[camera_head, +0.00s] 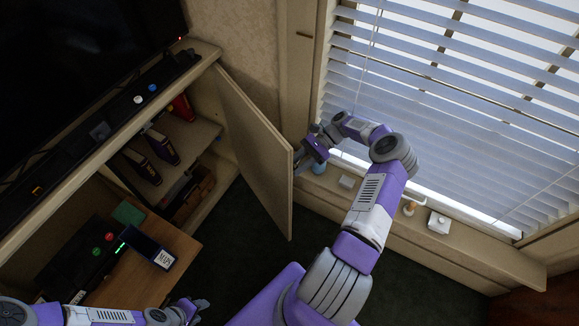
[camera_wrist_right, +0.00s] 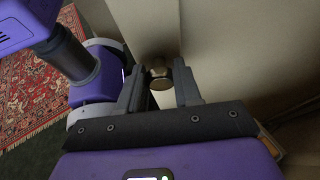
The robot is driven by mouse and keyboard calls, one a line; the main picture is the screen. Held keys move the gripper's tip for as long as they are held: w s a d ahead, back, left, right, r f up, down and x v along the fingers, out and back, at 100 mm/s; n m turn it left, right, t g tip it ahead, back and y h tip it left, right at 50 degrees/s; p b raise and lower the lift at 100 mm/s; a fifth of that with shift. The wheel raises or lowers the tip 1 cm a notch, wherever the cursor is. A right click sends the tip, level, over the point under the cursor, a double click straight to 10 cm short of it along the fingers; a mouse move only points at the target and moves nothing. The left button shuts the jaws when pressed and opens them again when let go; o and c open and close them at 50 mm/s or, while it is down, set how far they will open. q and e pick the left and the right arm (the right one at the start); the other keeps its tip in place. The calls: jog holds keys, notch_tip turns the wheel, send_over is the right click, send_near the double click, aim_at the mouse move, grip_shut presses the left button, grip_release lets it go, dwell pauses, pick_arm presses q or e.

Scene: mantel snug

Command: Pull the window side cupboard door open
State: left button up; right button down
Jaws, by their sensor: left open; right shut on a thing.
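The window side cupboard door (camera_head: 262,150) stands swung open, well away from the cupboard front, showing the shelves inside. My right gripper (camera_head: 298,162) is at the door's free edge. In the right wrist view its two fingers (camera_wrist_right: 160,88) are on either side of a round brass-coloured knob (camera_wrist_right: 159,76) on the door and are shut on it. The knob is hidden in the head view. My left gripper (camera_head: 190,307) is open and low at the lower left, apart from the door.
A window sill (camera_head: 465,240) with small items runs along the right, under blinds (camera_head: 470,120). A wooden surface (camera_head: 140,270) with a dark box is at lower left. Dark green carpet (camera_head: 240,240) lies clear below the door.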

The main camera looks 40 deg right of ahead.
jog(key=shift+f, duration=0.1)
jog(key=c, duration=0.8)
grip_release()
notch_tip(320, 180, up, 10)
jog(key=p, duration=0.3)
